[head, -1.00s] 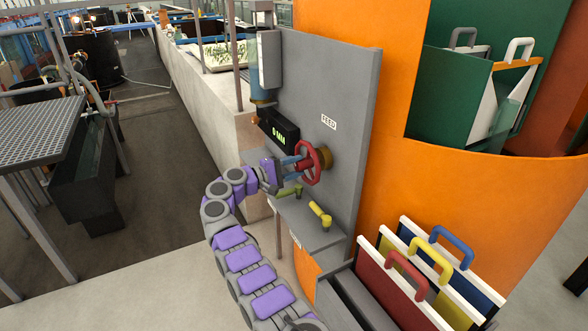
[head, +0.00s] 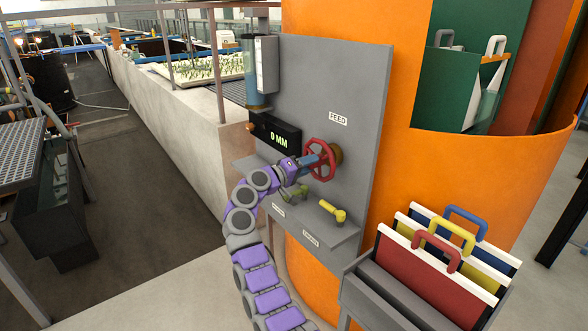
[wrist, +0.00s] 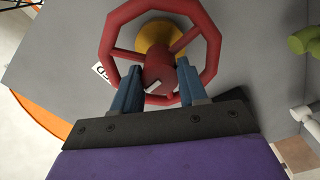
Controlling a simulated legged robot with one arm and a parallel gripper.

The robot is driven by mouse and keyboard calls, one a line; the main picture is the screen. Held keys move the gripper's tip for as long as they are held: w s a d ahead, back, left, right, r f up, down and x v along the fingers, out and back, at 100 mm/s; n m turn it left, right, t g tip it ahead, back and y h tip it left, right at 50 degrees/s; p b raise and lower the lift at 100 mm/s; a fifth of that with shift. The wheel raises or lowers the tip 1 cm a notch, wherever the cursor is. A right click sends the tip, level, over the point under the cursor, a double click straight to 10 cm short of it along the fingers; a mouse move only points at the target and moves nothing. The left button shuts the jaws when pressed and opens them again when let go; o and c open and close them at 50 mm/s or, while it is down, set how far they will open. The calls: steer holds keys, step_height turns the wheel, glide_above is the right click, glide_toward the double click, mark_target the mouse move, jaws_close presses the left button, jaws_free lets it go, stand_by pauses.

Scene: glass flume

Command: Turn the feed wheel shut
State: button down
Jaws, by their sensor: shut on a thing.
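The red feed wheel (head: 321,162) stands out from a grey panel below a white FEED label (head: 338,118). In the wrist view the wheel (wrist: 104,50) shows its rim, spokes, yellow mount behind and a red hub (wrist: 160,79) with a white mark. My gripper (wrist: 155,85) has its two blue fingers on either side of the hub, shut on it. In the head view my gripper (head: 318,159) reaches the wheel from the left. A black display (head: 276,133) left of the wheel reads 0 MM.
A shelf below the wheel holds a yellow handle (head: 333,211) and a green handle (head: 296,193), close under my arm. A grey rack with red, yellow and blue-handled boards (head: 432,267) stands at lower right. An orange column (head: 430,180) rises behind the panel.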

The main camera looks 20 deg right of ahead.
steer(key=shift+w+a+f, duration=0.1)
steer(key=shift+a+f, duration=0.05)
steer(key=shift+f, duration=0.15)
steer(key=c, duration=0.6)
jaws_free()
steer(key=shift+r, duration=0.2)
